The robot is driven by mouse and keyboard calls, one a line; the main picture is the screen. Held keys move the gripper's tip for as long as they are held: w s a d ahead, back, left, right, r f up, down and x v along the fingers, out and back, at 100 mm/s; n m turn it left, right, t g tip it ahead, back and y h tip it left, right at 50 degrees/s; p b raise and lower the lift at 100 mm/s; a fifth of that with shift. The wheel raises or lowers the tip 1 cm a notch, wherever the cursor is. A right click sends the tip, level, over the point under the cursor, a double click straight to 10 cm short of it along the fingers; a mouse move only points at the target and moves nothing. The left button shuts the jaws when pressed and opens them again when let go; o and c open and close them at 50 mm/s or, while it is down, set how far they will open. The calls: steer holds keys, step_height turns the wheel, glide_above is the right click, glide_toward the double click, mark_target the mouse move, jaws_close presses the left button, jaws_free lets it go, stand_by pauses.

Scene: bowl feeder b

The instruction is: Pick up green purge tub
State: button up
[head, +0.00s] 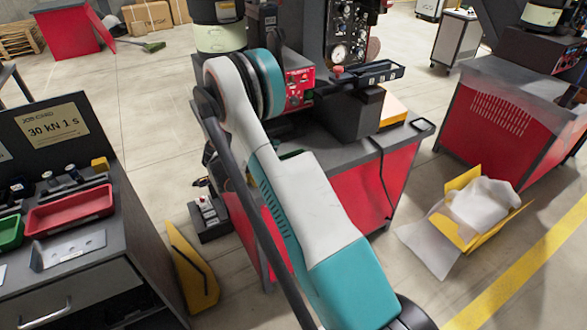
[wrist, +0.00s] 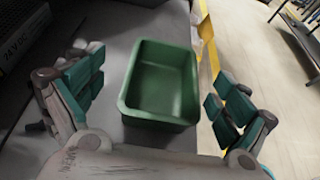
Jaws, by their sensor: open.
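The green purge tub (wrist: 160,112) is an open, empty rectangular tub. It stands upright on a grey bench top (wrist: 118,35) in the wrist view. My gripper (wrist: 154,88) is open, with one finger to the left of the tub and one to the right. Gaps show between both fingers and the tub walls, and nothing is held. In the head view my arm hides the gripper and much of the central bench top. A small dark green patch shows beside the arm there, too little to identify.
The central red bench (head: 385,185) carries a press with gauges. A left cart (head: 80,262) holds a red tray (head: 70,210) and a green tray (head: 10,232). A yellow box with plastic wrap (head: 482,205) lies on the floor at right. Open floor lies beyond the bench edge.

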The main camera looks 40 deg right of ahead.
steer(key=d+f, duration=0.1)
steer(key=s+d+f+b, duration=0.1)
steer(key=d+b, duration=0.1)
steer(key=shift+s+d+f, duration=0.15)
steer(key=shift+s+f, duration=0.2)
steer(key=shift+f, duration=0.05)
steer(key=shift+d+f, duration=0.1)
steer(key=shift+d, duration=0.35)
steer(key=shift+c, duration=0.5)
steer(key=c, duration=1.1)
